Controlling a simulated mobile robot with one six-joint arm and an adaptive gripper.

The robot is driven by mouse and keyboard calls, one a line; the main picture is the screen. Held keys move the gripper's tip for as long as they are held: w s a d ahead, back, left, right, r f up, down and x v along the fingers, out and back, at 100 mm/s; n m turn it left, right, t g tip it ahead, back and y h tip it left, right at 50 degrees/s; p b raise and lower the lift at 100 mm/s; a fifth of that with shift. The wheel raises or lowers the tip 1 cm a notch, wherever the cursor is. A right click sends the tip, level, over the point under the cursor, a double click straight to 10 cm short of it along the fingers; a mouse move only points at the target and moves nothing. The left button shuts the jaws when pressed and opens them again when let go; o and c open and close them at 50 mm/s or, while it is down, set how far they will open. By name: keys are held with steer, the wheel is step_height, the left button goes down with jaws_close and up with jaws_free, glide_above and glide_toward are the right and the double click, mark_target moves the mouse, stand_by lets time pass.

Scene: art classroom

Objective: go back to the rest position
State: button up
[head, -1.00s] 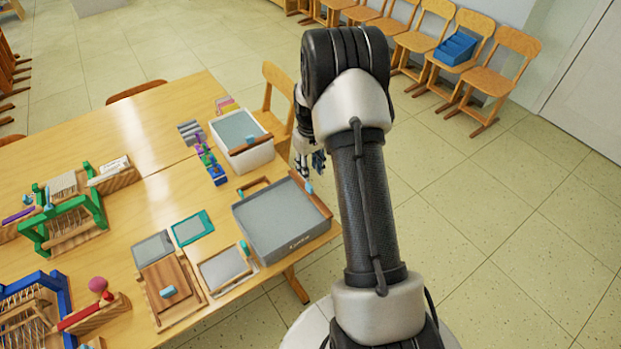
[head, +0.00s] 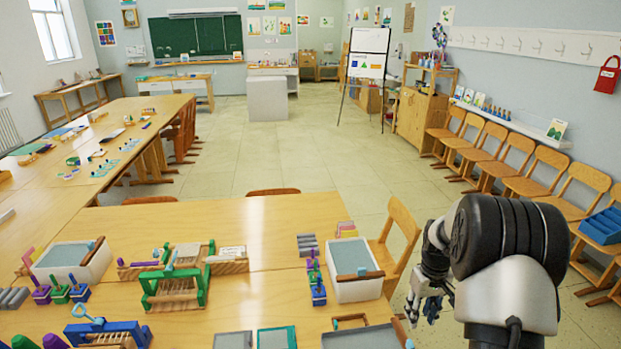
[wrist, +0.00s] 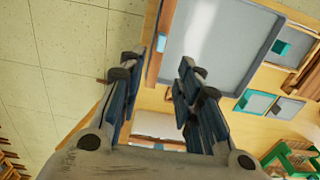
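My gripper (head: 428,307) is at the lower right of the head view, beside the right edge of the near table and partly hidden by my own arm. In the wrist view my gripper (wrist: 160,82) has its two blue-padded fingers spread apart with nothing between them. Beyond the fingers the wrist view shows a grey tray (wrist: 210,40) on the table and bare floor to the left. The grey tray also shows at the bottom of the head view (head: 362,338), cut off by the frame edge.
The near table (head: 240,290) holds a white bin (head: 358,289), a green loom (head: 172,300) and a blue loom (head: 110,333). A wooden chair (head: 396,235) stands at its right edge. More chairs line the right wall. The middle floor (head: 290,160) is clear.

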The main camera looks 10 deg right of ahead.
steer(key=s+a+r+t, duration=0.1)
steer(key=s+a+r, duration=0.3)
steer(key=a+r, duration=0.4)
steer(key=s+a+r+t, duration=0.1)
steer(key=s+a+r, duration=0.4)
steer(key=r, duration=0.6)
steer(key=s+a+r+t+b, duration=0.1)
steer(key=s+a, duration=0.3)
steer(key=s, duration=0.5)
steer(key=s+a+r+t, duration=0.1)
steer(key=s+a, duration=0.4)
steer(key=s, duration=0.4)
steer(key=shift+s+a+r+t+b, duration=0.25)
steer(key=shift+s+r+t+b, duration=0.05)
steer(key=shift+s+b, duration=0.1)
